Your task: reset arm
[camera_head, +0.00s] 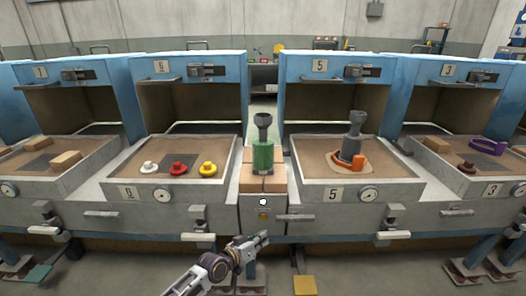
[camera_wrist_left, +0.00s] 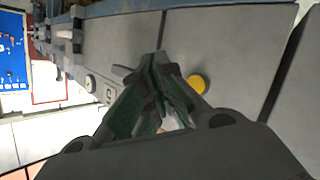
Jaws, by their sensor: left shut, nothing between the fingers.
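My left gripper (camera_head: 262,238) is low in front of the middle of the bench in the head view, with its arm coming in from the bottom left. In the left wrist view its dark green fingers (camera_wrist_left: 160,72) meet at the tips, with nothing between them. It is apart from the bench front, which shows behind it. My right gripper is not in view.
Blue numbered ovens line the bench. Handles jut from the front.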

